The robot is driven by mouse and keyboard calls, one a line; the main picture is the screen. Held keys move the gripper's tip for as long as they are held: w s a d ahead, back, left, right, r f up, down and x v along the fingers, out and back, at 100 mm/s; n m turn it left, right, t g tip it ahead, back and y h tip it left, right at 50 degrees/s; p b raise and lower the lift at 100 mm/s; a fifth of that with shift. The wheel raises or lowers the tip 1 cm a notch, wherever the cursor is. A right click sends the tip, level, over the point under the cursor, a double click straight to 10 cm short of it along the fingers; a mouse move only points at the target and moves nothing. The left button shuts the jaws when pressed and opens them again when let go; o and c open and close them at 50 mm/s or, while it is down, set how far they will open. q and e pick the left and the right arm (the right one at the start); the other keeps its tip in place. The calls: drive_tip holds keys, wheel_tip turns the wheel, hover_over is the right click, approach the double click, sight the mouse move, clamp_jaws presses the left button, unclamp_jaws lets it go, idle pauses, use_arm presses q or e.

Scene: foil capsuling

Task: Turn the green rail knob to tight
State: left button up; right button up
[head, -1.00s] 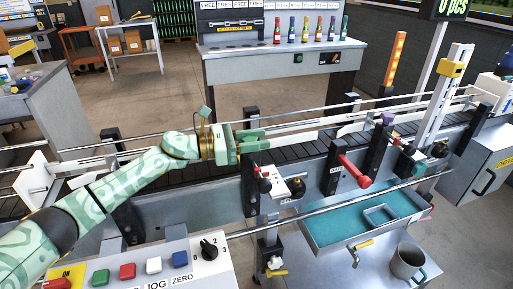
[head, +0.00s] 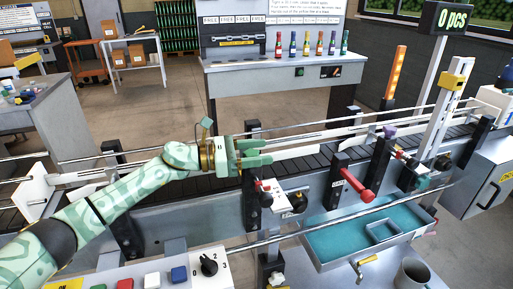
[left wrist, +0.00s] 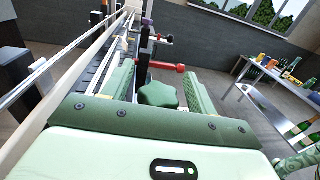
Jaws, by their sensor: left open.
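The green star-shaped knob (left wrist: 158,94) shows in the left wrist view, between the two fingers of my left gripper (left wrist: 160,80). The fingers stand apart on either side of it, with a visible gap on the right. I cannot tell whether the left finger touches it. In the head view my left gripper (head: 266,152) is open at a black rail post (head: 252,190), with its fingers pointing right. The knob is not clearly seen there, as the green fingers cover that spot. My right gripper is not in view.
A red-handled lever (head: 357,185) stands on another post to the right, with a purple knob (head: 389,131) beyond it. Guide rails run along the conveyor (head: 190,188). A teal tray (head: 345,246) sits in front. A bench with several bottles (head: 320,43) stands behind.

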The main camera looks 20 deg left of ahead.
sight(257, 152)
use_arm(q)
wheel_tip(257, 152, up, 4)
drive_tip(key=shift+f+p, duration=0.25)
drive_tip(key=shift+p, duration=0.2)
drive_tip(key=s+d+r+p, duration=0.1)
drive_tip(key=s+r+p, duration=0.1)
drive_tip(key=s+r, duration=0.2)
drive_tip(key=s+d+r+p, duration=0.2)
drive_tip(key=s+r, duration=0.3)
drive_tip(key=s, duration=0.4)
drive_tip(key=shift+s+d+p, duration=0.3)
drive_tip(key=shift+p, duration=0.5)
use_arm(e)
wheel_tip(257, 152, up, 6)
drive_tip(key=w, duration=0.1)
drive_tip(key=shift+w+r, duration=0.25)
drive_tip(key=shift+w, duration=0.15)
